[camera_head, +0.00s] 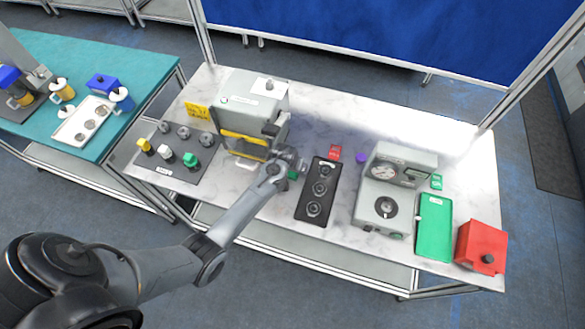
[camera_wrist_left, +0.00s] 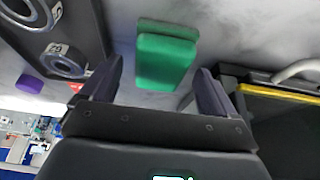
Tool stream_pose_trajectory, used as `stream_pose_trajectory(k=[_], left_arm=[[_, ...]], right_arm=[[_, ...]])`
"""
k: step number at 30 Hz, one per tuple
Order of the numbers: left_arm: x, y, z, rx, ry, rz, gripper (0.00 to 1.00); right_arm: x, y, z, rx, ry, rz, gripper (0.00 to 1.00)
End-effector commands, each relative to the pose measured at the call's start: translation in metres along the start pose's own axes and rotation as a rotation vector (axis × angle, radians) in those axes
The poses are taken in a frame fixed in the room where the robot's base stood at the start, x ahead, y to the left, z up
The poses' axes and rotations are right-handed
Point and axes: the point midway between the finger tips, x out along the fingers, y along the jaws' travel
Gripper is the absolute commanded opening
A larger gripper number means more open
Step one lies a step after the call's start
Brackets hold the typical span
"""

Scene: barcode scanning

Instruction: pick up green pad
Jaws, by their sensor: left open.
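A small green pad (camera_wrist_left: 165,60), shaped like a block, lies on the marble-look table. In the left wrist view it shows just beyond and between the two dark fingers of my left gripper (camera_wrist_left: 158,78). The fingers are apart, one on each side, and I cannot tell if they touch it. In the head view my left gripper (camera_head: 288,166) is over the table, between the grey machine and the black panel, and the pad (camera_head: 293,174) is mostly hidden by it. My right gripper is not in view.
The grey machine with a yellow bar (camera_head: 243,136) stands left of my gripper. The black panel with round sockets (camera_head: 318,193) lies close on the right. Further right are a gauge box (camera_head: 385,182), a green tray (camera_head: 433,228) and a red box (camera_head: 480,245).

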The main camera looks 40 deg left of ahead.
Motion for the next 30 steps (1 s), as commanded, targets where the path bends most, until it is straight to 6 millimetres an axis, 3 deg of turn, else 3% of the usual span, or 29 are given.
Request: stream_pose_trajectory(k=[6,18,30], left_arm=[[-0.0001,0.0001,-0.0001,0.0,0.0,0.0,0.86],[-0.0003,0.0001,-0.0002,0.0,0.0,0.0,0.25],[-0.0059,-0.0002,-0.0028,0.0,0.001,-0.001,0.23]], right_arm=[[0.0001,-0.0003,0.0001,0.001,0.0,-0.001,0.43],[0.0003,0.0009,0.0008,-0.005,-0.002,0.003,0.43],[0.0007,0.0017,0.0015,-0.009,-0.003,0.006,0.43]])
